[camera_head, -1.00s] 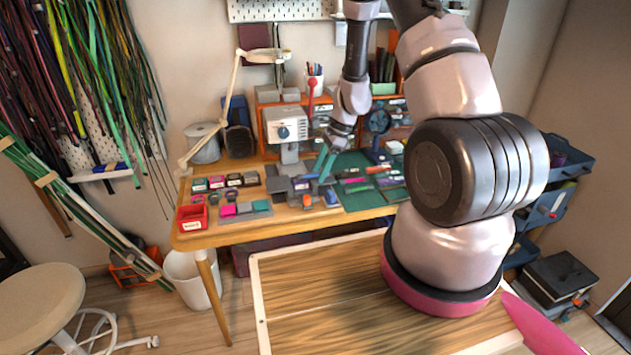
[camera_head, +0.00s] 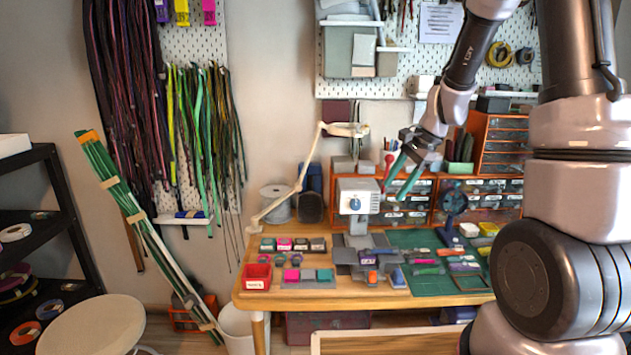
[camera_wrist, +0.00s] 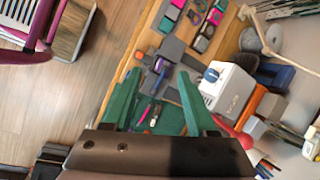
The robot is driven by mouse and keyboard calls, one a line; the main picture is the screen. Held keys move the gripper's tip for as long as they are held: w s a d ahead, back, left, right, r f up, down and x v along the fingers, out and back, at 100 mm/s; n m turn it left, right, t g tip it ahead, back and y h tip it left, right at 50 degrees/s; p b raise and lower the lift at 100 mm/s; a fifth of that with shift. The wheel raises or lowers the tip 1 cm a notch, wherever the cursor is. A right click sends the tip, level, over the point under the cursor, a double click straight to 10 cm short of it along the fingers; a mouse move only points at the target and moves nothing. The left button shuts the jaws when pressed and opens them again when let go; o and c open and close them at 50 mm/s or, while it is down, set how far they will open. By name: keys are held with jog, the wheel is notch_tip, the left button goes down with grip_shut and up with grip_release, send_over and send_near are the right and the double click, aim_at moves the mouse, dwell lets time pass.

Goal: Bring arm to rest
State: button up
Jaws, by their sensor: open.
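My gripper (camera_head: 403,174) is in the air above the back of the wooden workbench (camera_head: 262,298), in front of the orange drawer units. Its green fingers are apart, with nothing between them. In the wrist view my gripper (camera_wrist: 158,100) also shows open and empty, and the bench top lies beyond the fingers. My arm runs down from the upper right in the head view.
A white machine (camera_head: 357,196) stands close below and left of my gripper. A lamp arm (camera_head: 303,180) rises at its left. A blue fan (camera_head: 454,202) and a green mat (camera_head: 425,289) are at the right. Cords hang on the left wall.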

jog(key=s+d+r+n+t+h, duration=0.1)
jog(key=s+r+n, duration=0.3)
jog(key=s+r, duration=0.6)
jog(key=s+d+r+n+t+h, duration=0.1)
jog(key=s+r+n+t, duration=0.3)
jog(key=s+r, duration=0.6)
jog(key=shift+s+d+r+n+h, duration=0.2)
jog(key=shift+d+r+n+h, duration=0.1)
jog(key=shift+r+n, duration=0.25)
